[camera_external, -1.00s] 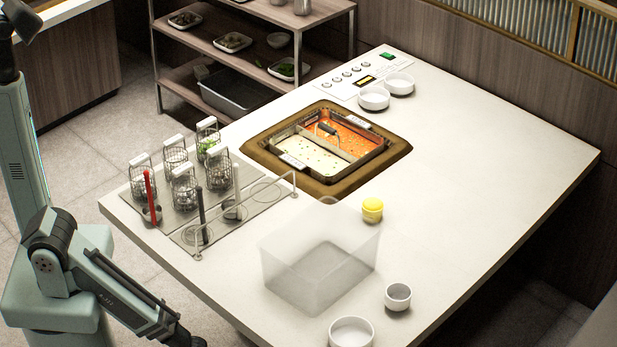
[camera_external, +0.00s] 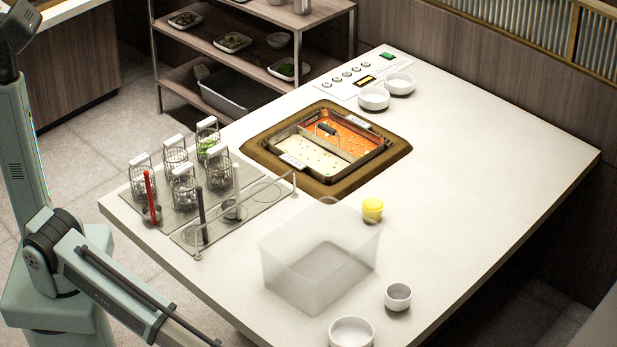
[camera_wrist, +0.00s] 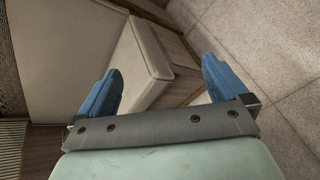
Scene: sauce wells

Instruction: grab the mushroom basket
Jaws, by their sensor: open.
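Several wire baskets with white handles stand on a metal tray (camera_external: 181,213) at the table's left. One basket (camera_external: 207,140) at the back holds something green. Others, such as the front right basket (camera_external: 184,190) and the right basket (camera_external: 218,168), hold pale or dark pieces. I cannot tell for certain which holds mushrooms. My gripper (camera_wrist: 160,92) shows in the wrist view with its two blue fingers wide apart and nothing between them. It points at a padded seat and the floor, away from the baskets. In the external view my gripper is out of the picture at the bottom.
A red-handled tool (camera_external: 150,190) and a black-handled tool (camera_external: 202,215) stand upright near the baskets. A clear bin (camera_external: 290,270), a yellow-lidded jar (camera_external: 372,208) and white bowls (camera_external: 351,332) are right of them. A two-part soup pot (camera_external: 290,160) sits in the table.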

